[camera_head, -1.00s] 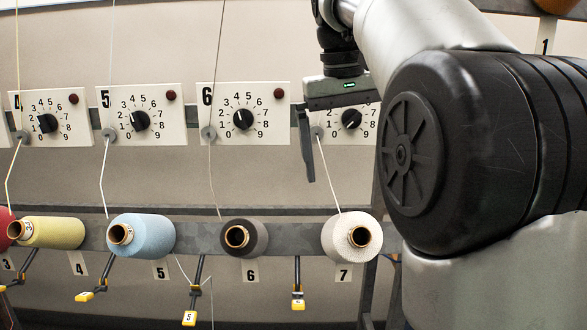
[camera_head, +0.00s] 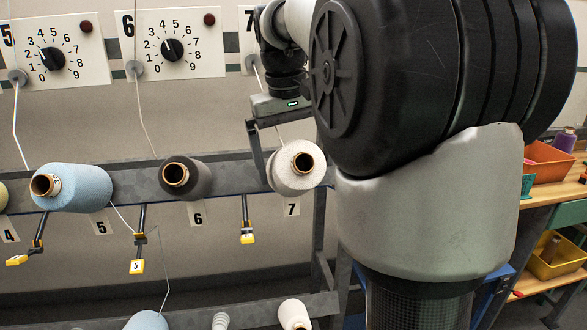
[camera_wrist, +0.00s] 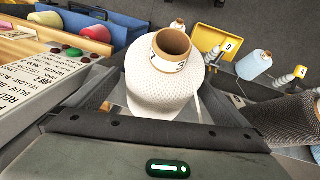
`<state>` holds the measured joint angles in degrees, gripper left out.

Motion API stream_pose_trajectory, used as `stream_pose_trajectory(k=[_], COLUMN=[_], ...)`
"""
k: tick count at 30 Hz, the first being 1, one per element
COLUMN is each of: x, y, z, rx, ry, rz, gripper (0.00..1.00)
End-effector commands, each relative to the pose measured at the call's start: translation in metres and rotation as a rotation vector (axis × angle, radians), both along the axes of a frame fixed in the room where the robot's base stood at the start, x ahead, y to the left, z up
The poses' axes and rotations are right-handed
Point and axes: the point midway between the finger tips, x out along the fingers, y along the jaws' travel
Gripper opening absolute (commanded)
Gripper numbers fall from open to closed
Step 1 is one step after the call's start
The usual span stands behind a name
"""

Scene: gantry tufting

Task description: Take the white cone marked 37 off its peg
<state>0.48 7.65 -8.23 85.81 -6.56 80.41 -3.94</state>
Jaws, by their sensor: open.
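The white cone (camera_head: 297,170) sits on the upper rail above label 7, its brown core facing out. In the wrist view my gripper (camera_wrist: 157,86) has a dark finger on each side of the cone. I cannot tell whether either finger touches it. The peg is hidden inside the cone. Thread runs up from the cone behind my gripper.
A dark cone (camera_head: 185,177) and a light-blue cone (camera_head: 78,187) sit to the left on the same rail. Another white cone (camera_head: 293,315) stands on a lower rail. Dial panels (camera_head: 170,45) are above. Shelves with an orange bin (camera_head: 548,162) are at right.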

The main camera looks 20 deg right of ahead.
Motion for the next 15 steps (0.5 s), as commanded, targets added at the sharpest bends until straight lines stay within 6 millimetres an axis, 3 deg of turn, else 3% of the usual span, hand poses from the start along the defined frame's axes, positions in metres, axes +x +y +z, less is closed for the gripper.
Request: stream_pose_trajectory(k=[4,13,15], x=[0.0007,0.0008,0.0009], y=[-0.0016,-0.0017,-0.0017], z=[-0.0100,-0.0117,-0.0117], rx=[0.000,0.000,0.000], ry=[0.000,0.000,0.000], rz=[0.000,0.000,0.000], gripper=[1.00,1.00,0.90])
